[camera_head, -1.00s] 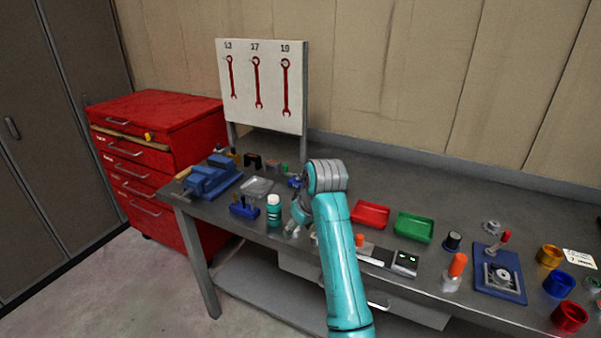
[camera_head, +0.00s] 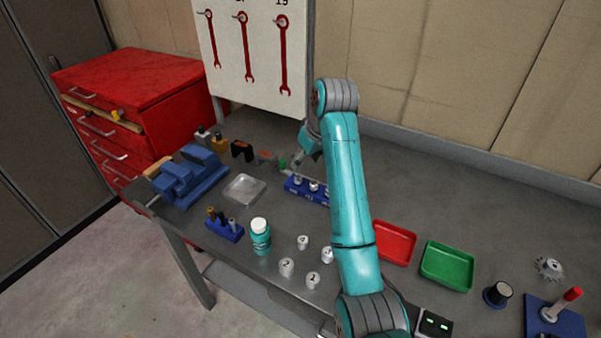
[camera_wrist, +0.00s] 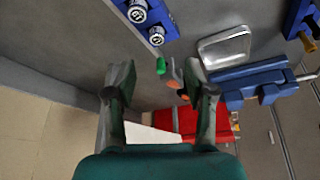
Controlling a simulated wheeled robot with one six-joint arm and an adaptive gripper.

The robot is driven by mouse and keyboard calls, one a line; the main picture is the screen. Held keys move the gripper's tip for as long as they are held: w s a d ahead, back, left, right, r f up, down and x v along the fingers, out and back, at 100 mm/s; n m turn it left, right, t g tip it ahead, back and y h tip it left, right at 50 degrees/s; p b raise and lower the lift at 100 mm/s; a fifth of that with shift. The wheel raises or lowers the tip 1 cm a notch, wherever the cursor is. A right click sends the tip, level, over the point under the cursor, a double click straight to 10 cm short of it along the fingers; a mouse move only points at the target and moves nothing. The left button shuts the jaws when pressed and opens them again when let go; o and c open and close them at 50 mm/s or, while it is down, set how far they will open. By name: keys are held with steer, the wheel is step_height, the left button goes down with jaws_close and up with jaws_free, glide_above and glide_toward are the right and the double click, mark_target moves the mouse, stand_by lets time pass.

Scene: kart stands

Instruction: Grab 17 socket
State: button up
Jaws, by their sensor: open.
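A blue socket rack (camera_head: 305,192) stands on the bench, partly hidden behind my arm, with silver sockets (camera_head: 314,185) upright in it. Its number marks are too small to read, so I cannot tell which socket is 17. In the wrist view the rack (camera_wrist: 119,4) is at the upper left, with two sockets showing, one at the top (camera_wrist: 137,12) and one below it (camera_wrist: 156,36). My gripper (camera_head: 308,158) is above the bench near the rack. In the wrist view my gripper (camera_wrist: 158,80) is open and empty, its fingers apart from the sockets.
Red (camera_head: 396,242) and green (camera_head: 447,265) trays lie right of my arm. A wrench board (camera_head: 262,60) stands behind.

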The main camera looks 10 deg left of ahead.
glide_above(298, 177)
steer(key=s+d, duration=0.2)
steer(key=s, duration=0.1)
steer(key=f, duration=0.4)
steer(key=shift+w+a+f, duration=0.1)
steer(key=shift+w+f, duration=0.15)
steer(key=shift+f, duration=0.1)
steer(key=shift+w+x, duration=0.15)
steer(key=shift+x, duration=1.2)
steer(key=shift+w+x, duration=0.2)
steer(key=shift+x, duration=1.15)
steer(key=shift+r, duration=0.15)
steer(key=shift+s, duration=0.1)
jaws_close()
